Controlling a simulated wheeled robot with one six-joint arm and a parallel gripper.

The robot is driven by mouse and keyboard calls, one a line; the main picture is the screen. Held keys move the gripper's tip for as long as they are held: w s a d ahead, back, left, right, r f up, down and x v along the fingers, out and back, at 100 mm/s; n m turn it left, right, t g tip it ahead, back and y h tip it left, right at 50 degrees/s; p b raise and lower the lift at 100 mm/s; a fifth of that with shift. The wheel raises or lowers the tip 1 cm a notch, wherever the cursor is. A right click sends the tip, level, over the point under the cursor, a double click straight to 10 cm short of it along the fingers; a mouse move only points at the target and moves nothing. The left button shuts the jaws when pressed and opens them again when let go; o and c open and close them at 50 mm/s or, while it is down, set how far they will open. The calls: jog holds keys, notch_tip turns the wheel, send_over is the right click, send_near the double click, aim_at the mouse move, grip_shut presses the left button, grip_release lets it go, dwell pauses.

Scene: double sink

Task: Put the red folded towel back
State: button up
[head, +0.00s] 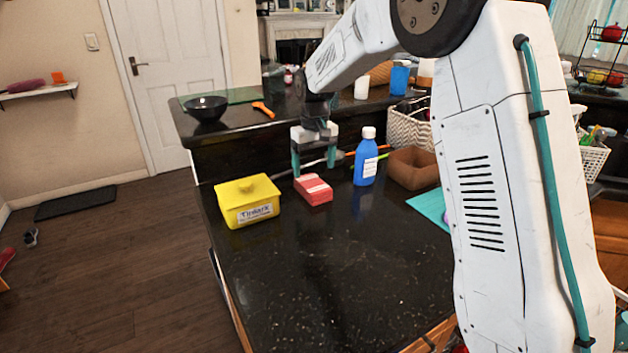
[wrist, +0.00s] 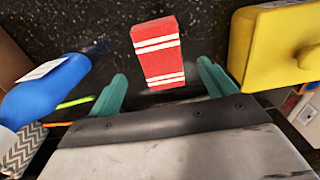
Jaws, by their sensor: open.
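The red folded towel (head: 313,189) with white stripes lies on the black counter between a yellow box and a blue bottle. In the wrist view the towel (wrist: 158,52) is just beyond the fingertips, near the middle of the gap. My gripper (head: 314,171) is open, pointing down above and slightly behind the towel. Its two teal fingers also show in the wrist view (wrist: 162,82), with nothing held between them. I cannot tell the exact height of the fingertips above the counter.
The yellow lidded box (head: 247,204) stands left of the towel, and the blue bottle (head: 366,158) stands right of it. A brown box (head: 413,168) and a patterned basket (head: 408,128) are farther right. A raised ledge (head: 225,123) runs behind. The front counter (head: 330,270) is clear.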

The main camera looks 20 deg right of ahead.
aim_at(314, 185)
jog(key=s+d+r, duration=0.1)
jog(key=s+r, duration=0.9)
jog(key=r, duration=0.1)
jog(key=s+d+r+m, duration=0.1)
jog(key=s+r, duration=0.2)
jog(key=s, duration=1)
jog(key=s+f, duration=0.2)
jog(key=s, duration=0.8)
jog(key=s+f+m+t, duration=0.1)
jog(key=s+f, duration=0.2)
jog(key=s, duration=0.7)
jog(key=shift+s+d+f, duration=0.2)
jog(key=shift+s+d, duration=0.05)
jog(key=shift+d, duration=0.2)
